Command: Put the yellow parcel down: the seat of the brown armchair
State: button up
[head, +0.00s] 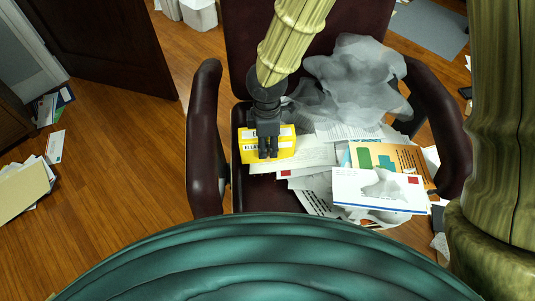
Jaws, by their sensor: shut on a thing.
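The brown armchair (205,140) stands right in front of me in the head view. Its seat lies between two dark armrests and is largely covered by papers. The yellow parcel (283,152), with white labels, is at the left part of the seat, beside the left armrest. My gripper (268,152) comes down from above and is shut on the parcel, hiding part of it. I cannot tell whether the parcel touches the seat or is just above it.
A pile of envelopes and papers (380,190) covers the middle and right of the seat. A crumpled grey translucent bag (355,82) lies behind them against the backrest. More papers (28,185) lie on the wooden floor at left. The floor left of the chair is mostly clear.

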jog(key=shift+f+b, duration=0.75)
jog(key=shift+f, duration=2.05)
jog(key=shift+f, duration=0.15)
jog(key=o, duration=1.2)
jog(key=shift+o, duration=0.2)
notch_tip(320, 180, up, 12)
jog(key=p, duration=0.3)
